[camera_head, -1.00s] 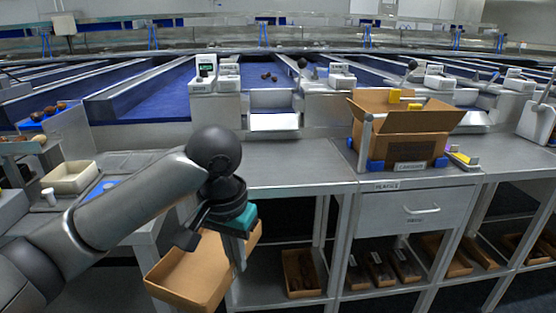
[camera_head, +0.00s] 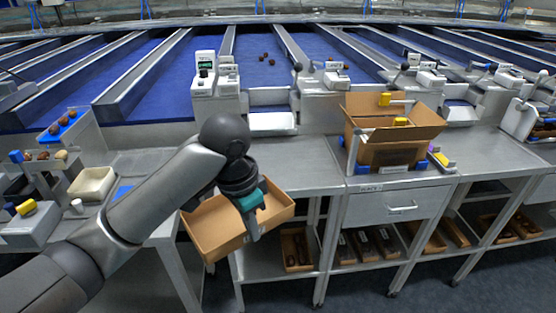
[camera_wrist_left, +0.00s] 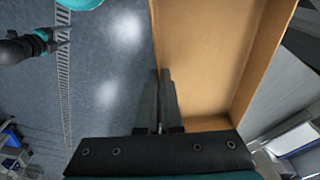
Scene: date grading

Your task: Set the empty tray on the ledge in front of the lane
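The empty tray (camera_head: 225,228) is a shallow tan cardboard box. My left gripper (camera_head: 252,228) is shut on one side wall of it and holds it, tilted, in front of the bench. The left wrist view shows the fingers (camera_wrist_left: 165,105) at the wall of the tray (camera_wrist_left: 205,60), whose visible inside is bare. The pale ledge (camera_head: 272,122) stands at the near end of a blue lane (camera_head: 262,78), beyond and above the tray; it looks clear. A dark and teal gripper (camera_wrist_left: 50,40), apparently my right one, shows small in the left wrist view; its opening is unclear.
An open cardboard carton (camera_head: 395,150) stands on the steel bench right of the ledge. The bench top (camera_head: 290,165) before the ledge is clear. A scale-like unit (camera_head: 203,88) flanks the ledge at left. A cream bin (camera_head: 92,185) and dates are at far left.

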